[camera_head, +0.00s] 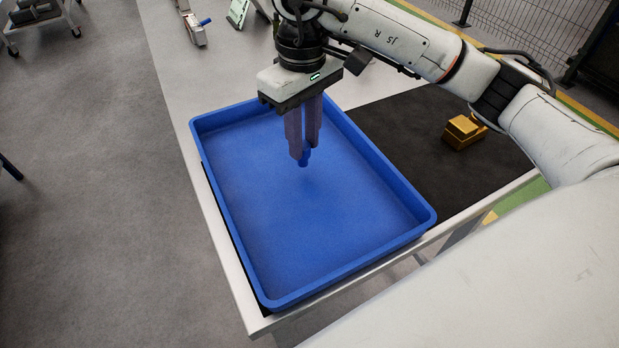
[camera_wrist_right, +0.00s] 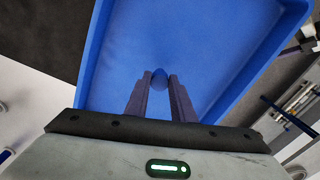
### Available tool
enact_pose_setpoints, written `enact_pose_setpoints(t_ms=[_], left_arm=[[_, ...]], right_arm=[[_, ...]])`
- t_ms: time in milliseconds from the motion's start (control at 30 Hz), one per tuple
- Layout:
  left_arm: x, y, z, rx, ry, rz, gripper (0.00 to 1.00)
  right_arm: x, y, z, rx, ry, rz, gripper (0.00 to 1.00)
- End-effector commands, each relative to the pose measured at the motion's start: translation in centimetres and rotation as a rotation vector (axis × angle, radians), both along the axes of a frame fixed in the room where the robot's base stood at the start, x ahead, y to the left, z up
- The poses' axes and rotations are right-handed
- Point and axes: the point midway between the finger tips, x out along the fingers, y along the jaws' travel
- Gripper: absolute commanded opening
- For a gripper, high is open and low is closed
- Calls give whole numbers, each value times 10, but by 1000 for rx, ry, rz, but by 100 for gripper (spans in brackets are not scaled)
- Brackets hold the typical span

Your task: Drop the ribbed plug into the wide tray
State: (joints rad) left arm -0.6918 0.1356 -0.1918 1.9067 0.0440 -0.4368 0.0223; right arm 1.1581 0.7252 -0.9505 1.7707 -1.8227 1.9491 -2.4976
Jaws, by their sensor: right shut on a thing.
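The wide tray (camera_head: 262,296) is a blue shallow rectangular bin on the table. My right gripper (camera_head: 303,158) points down over the tray's interior, towards its far side. It is shut on the ribbed plug (camera_head: 304,160), a small blue piece sticking out below the fingertips. The plug also shows in the right wrist view (camera_wrist_right: 159,78) between the fingers, with the blue tray behind it. Most of the plug is hidden by the fingers, and its ribs cannot be made out. The plug appears above the tray floor. The tray looks empty. My left gripper is not in view.
A yellow-orange block-like part (camera_head: 463,132) sits on the dark mat (camera_head: 400,110) right of the tray. A red and grey item (camera_head: 192,28) stands at the table's far end. The pale table surface (camera_head: 195,70) beyond the tray is mostly clear.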

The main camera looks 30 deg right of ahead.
Motion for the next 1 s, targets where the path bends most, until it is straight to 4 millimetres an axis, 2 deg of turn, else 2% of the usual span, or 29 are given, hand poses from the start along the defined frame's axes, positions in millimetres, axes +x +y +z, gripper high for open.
enact_pose_setpoints(t_ms=[167, 200, 333, 667, 767, 1000], left_arm=[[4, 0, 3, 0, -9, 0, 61], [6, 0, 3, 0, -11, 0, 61], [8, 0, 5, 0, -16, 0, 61], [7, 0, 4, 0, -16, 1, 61], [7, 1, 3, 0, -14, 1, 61], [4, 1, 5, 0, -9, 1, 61]], right_arm=[[0, 0, 0, 0, -1, 0, 0], [0, 0, 0, 0, -1, 0, 24], [0, 0, 0, 0, 0, 0, 44], [0, 0, 4, 0, -1, 0, 44], [1, 0, 14, 1, -3, 0, 44], [1, 0, 64, -1, -7, -1, 44]])
